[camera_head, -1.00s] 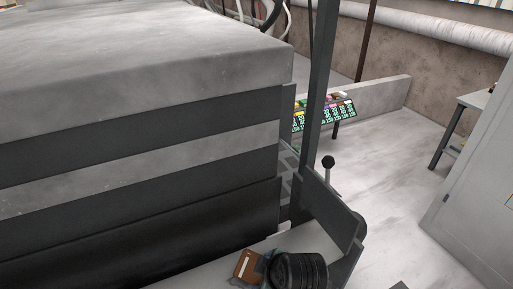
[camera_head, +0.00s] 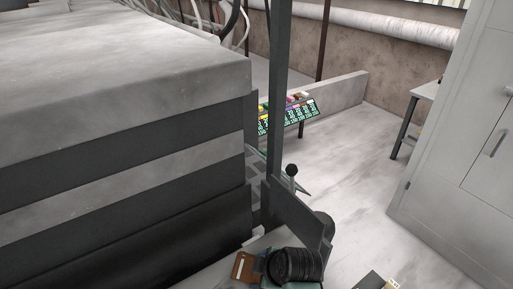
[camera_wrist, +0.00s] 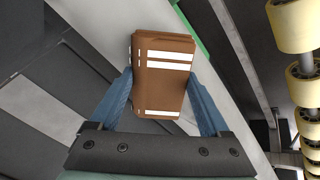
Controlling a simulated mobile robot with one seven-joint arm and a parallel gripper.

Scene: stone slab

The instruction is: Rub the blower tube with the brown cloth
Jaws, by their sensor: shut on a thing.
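The brown cloth is a folded brown block with white stripes, held between the blue fingers of my gripper (camera_wrist: 160,88) in the wrist view. My gripper is shut on this brown cloth (camera_wrist: 165,85). In the head view the brown cloth (camera_head: 242,266) shows at the bottom, left of my black wrist, above a pale surface; I cannot tell if it touches anything. I cannot surely pick out the blower tube. Pale hoses (camera_head: 207,15) hang behind the slab at the top, and a long pale pipe (camera_head: 390,27) runs along the back wall.
A large stone slab (camera_head: 110,60) on dark banded layers fills the left. A dark upright post (camera_head: 279,90) and a black-knobbed lever (camera_head: 291,171) stand beside it. A grey cabinet (camera_head: 455,150) is at right, with open floor (camera_head: 350,180) between. Yellow rollers (camera_wrist: 291,28) line the wrist view's right.

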